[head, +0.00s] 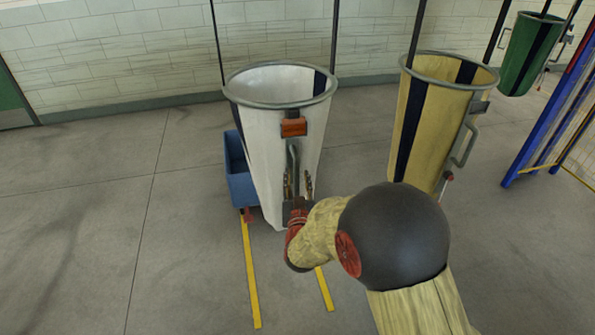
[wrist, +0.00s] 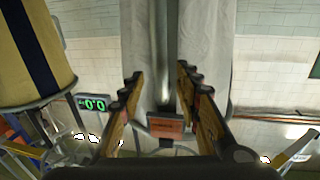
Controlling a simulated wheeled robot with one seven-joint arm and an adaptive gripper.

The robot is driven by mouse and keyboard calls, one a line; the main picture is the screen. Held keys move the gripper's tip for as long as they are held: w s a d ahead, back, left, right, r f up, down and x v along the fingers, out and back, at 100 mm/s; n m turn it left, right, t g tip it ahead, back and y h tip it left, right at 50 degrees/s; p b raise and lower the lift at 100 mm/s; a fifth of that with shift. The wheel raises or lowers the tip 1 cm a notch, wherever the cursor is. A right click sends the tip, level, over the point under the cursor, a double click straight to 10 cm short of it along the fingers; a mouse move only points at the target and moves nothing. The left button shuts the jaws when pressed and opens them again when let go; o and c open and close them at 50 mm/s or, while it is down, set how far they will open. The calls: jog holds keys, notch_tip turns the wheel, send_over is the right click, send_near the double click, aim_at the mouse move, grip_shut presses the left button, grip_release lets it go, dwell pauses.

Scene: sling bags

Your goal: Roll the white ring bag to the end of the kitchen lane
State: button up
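The white bag (head: 258,140) hangs upright from dark rods by a grey metal ring (head: 280,104) around its open top. An orange box (head: 294,128) is on its front, above a grey vertical handle (head: 292,160). My gripper (head: 297,181) is at the lower part of this handle. In the wrist view, which looks upside down, my gripper (wrist: 159,72) is open, with one finger on each side of the handle (wrist: 162,50) and gaps visible. The white cloth (wrist: 212,60) fills the middle there, and the orange box (wrist: 168,126) shows between the fingers. Contact cannot be told.
A yellow bag (head: 430,120) hangs to the right, and a green bag (head: 530,55) further right. A blue bin (head: 240,174) stands behind the white bag's left side. Yellow floor lines (head: 250,275) run below. A blue frame (head: 550,110) stands at right. Floor at left is clear.

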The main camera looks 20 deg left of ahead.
aim_at(297, 172)
jog(key=shift+x, duration=2.05)
jog(key=shift+c, duration=0.2)
jog(key=c, duration=0.7)
grip_shut()
